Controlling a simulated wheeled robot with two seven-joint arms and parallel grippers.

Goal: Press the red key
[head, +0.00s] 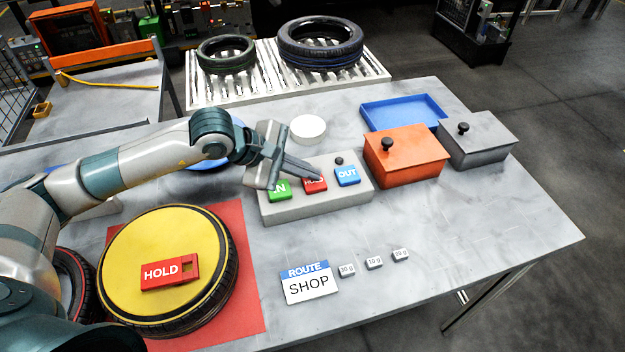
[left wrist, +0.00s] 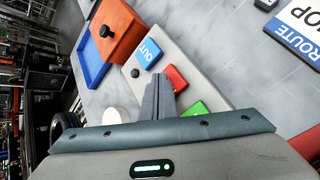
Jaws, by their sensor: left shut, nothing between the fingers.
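The red key (head: 316,186) sits between a green key (head: 279,190) and a blue OUT key (head: 347,176) on a grey panel box (head: 310,207). My left gripper (head: 321,173) is shut and empty, with its fingertips over the far edge of the red key, hiding part of its label. In the left wrist view the shut fingers (left wrist: 158,82) lie beside the red key (left wrist: 176,78). I cannot tell whether they touch it. A small black knob (head: 339,161) stands behind the keys. My right gripper is not in view.
An orange box (head: 405,168) and a grey box (head: 480,145), each with a black knob, stand right of the panel. A blue tray (head: 403,112) and white disc (head: 308,128) are behind. A tyre with a yellow disc (head: 165,230) lies front left.

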